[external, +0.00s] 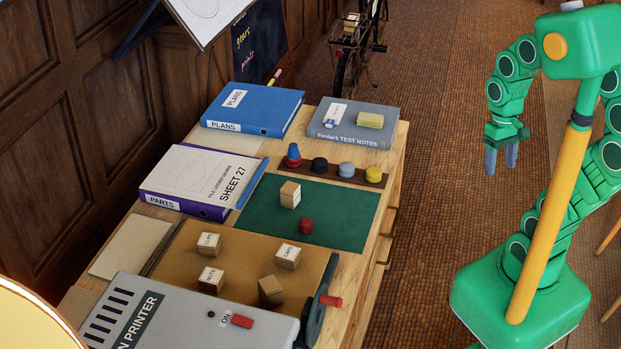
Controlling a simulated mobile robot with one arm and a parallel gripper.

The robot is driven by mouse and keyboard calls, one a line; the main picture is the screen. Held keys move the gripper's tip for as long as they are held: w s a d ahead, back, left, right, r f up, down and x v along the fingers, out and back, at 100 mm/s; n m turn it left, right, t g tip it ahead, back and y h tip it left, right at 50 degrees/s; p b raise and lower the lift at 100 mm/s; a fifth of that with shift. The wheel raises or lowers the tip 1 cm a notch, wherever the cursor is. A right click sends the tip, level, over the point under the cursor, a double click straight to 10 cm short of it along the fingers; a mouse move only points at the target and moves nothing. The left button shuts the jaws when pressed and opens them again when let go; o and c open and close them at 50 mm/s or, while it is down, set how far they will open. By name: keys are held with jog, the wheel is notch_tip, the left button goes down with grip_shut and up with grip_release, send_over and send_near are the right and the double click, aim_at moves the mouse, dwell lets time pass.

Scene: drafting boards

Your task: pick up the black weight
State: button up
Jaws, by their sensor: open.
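The black weight (319,165) is a small dark round piece. It sits on a narrow dark brown strip (337,179) near the far end of the wooden cabinet top. A blue piece with a red base (293,155) is to its left, and a grey-blue round piece (346,169) is to its right. A yellow round piece (373,174) is at the strip's right end. My gripper (501,172) hangs over the floor to the right of the cabinet, fingers pointing down. It is open and empty, well apart from the weight.
A green mat (340,222) in front of the strip bears a wooden block (290,194) and a red piece (305,226). Behind are a blue PLANS binder (270,108) and a grey TEST NOTES book (375,140) bearing a yellow sponge (369,120). A printer (190,310) stands nearest.

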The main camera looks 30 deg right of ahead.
jog(key=w+a+f+m+g+y, duration=0.1)
jog(key=w+a+m+y, duration=0.25)
jog(key=w, duration=0.75)
jog(key=w+a+f+m+y, duration=0.2)
jog(key=w+a, duration=0.3)
jog(key=w, duration=0.7)
jog(key=w+a+f+m+g+y, duration=0.15)
jog(key=w+a, duration=0.35)
jog(key=w, duration=0.6)
jog(key=w+f+m+t+y, duration=0.1)
jog(key=w+f+m+y, duration=0.1)
jog(key=w+f, duration=0.35)
jog(key=w+f+m+t+y, duration=0.1)
jog(key=w+f+m+y, duration=0.15)
jog(key=w, duration=0.55)
jog(key=m+y, duration=0.2)
jog(key=m, duration=0.3)
send_near(321, 160)
jog(key=shift+s+a+r+n+t+h, duration=0.25)
jog(key=shift+s+a+r+t, duration=0.25)
jog(key=shift+s+a, duration=0.3)
jog(key=shift+w+d+f, duration=0.2)
jog(key=shift+f, duration=0.3)
jog(key=shift+x, duration=3.9)
jog(key=c, duration=1.1)
jog(key=shift+w, duration=0.1)
jog(key=shift+c, duration=0.6)
jog(key=shift+r, duration=0.15)
